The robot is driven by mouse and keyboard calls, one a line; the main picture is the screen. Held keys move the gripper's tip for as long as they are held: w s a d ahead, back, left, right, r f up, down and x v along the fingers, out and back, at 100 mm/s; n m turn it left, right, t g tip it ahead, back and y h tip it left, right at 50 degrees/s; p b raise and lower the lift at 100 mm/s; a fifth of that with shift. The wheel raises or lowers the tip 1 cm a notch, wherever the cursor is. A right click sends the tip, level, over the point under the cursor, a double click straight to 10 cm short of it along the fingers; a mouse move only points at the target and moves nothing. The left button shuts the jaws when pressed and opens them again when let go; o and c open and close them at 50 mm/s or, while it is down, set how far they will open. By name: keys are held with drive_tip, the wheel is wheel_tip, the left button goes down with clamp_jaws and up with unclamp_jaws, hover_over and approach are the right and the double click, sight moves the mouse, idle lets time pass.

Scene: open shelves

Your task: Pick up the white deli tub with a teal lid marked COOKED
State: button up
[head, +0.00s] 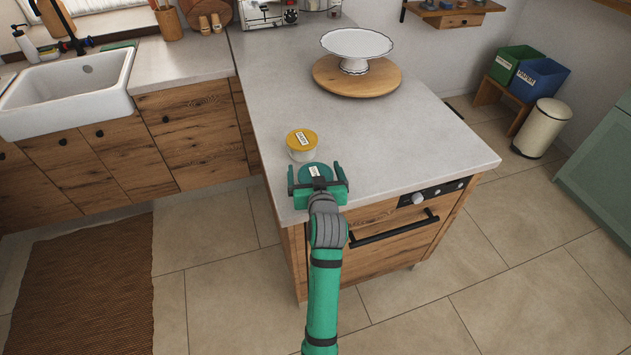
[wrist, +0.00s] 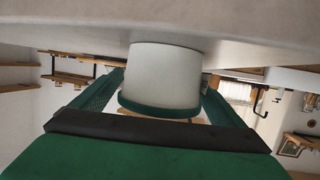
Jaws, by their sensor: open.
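The white deli tub with the teal lid (head: 314,171) stands on the counter near its front edge. Its lid carries a white label, too small to read. The wrist view is upside down and shows the white side of the tub (wrist: 165,74) with the teal lid rim below it. My gripper (head: 317,174) is open, with one finger on each side of the tub. In the wrist view the tub is between the fingers of my gripper (wrist: 160,98), and I cannot tell whether either finger touches it.
A similar tub with a yellow lid (head: 301,141) stands just behind the teal one. A white cake stand (head: 357,44) on a round wooden board (head: 328,81) is farther back. The grey counter (head: 424,137) is clear to the right.

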drive_tip(key=shift+w+f, duration=0.1)
drive_tip(key=shift+w, duration=0.35)
drive_tip(key=c, duration=1.2)
